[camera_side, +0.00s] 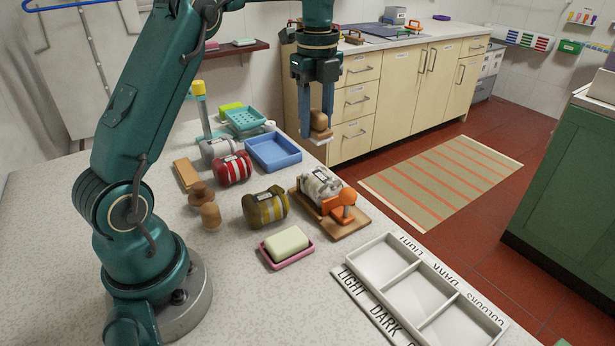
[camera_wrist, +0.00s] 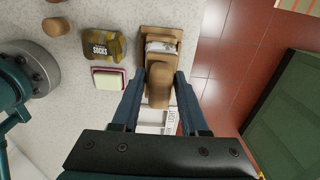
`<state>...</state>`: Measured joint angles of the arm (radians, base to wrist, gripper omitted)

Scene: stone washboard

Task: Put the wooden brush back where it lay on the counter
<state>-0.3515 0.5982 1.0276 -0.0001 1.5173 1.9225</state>
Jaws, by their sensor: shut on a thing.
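The wooden brush (camera_side: 320,122) is a brown block with a rounded knob and a pale underside. My gripper (camera_side: 319,125) is shut on it and holds it up in the air, above the speckled counter (camera_side: 60,235) near its far right edge. In the wrist view, the brush (camera_wrist: 159,80) sits between the two blue fingers and hides part of a wooden board (camera_wrist: 162,33) beneath. In the side view, that wooden board (camera_side: 348,226) carries a grey-white bundle (camera_side: 318,187) and an orange knobbed object (camera_side: 343,203).
A red bundle (camera_side: 232,168), an olive bundle (camera_side: 265,207), a blue tray (camera_side: 273,153) and soap on a pink dish (camera_side: 288,261) stand around. Brown wooden pieces (camera_side: 210,217) lie near my base. A white sorting tray (camera_side: 418,292) is in front. Bare counter shows at left.

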